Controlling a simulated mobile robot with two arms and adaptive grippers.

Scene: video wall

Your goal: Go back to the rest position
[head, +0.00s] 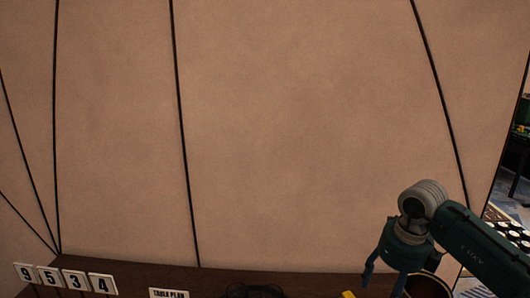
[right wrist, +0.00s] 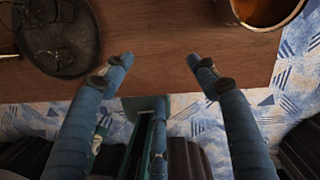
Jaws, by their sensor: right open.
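My right gripper (head: 384,281) hangs downward at the lower right of the head view, at the end of my teal arm. In the right wrist view my right gripper (right wrist: 160,66) is open, its two blue fingers wide apart with nothing between them. The fingertips are over the front edge of a brown wooden table (right wrist: 160,35). My left gripper is not in either view.
A dark round tray (right wrist: 85,62) with thin wiry items lies left of the fingers. A round container (right wrist: 238,20) with orange-brown contents stands to the right. Number cards (head: 50,276) and a "TABLE PLAN" sign (head: 169,293) stand along the tabletop (head: 130,269) before a tan wall.

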